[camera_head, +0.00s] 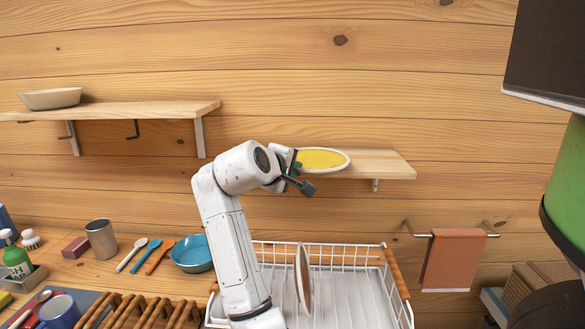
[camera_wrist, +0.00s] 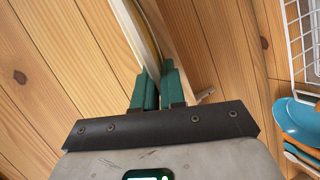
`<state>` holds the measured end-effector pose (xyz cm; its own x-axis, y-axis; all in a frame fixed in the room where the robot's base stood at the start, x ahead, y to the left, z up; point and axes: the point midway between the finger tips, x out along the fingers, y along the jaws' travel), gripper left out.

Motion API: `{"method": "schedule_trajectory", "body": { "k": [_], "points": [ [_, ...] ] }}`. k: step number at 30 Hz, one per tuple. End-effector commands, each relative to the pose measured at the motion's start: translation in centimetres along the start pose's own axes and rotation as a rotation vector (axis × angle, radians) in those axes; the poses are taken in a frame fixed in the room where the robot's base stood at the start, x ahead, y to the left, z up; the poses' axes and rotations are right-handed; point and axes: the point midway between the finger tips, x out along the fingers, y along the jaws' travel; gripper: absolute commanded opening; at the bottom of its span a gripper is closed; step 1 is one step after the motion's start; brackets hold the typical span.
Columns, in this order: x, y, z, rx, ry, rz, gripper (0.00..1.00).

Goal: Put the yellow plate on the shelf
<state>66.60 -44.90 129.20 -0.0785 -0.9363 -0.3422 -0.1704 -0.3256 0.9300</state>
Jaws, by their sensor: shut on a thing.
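The yellow plate (camera_head: 324,158) is a round dish with a yellow face and a pale rim. It lies nearly flat at the level of the right wooden shelf (camera_head: 384,164), over its left part. I cannot tell whether it touches the board. My gripper (camera_head: 297,167) is at the plate's left edge, and its jaws are shut on the rim. In the wrist view, the green fingers (camera_wrist: 158,88) close around the thin edge. The left end of the shelf is hidden behind my arm and the plate.
A higher shelf (camera_head: 120,109) on the left holds a pale bowl (camera_head: 51,98). Below my arm stands a white wire rack (camera_head: 330,246) with a plate (camera_head: 303,280) upright in it. A cloth (camera_head: 453,258) hangs at the right. The right end of the lower shelf is bare.

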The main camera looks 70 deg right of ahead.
Motion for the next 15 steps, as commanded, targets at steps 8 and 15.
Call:
{"method": "schedule_trajectory", "body": {
  "k": [8, 15],
  "points": [
    [0.15, -0.46, 0.05, 0.000, 0.001, 0.002, 0.00],
    [0.15, -0.42, 0.05, 0.000, 0.001, 0.001, 0.33]
  ]
}}
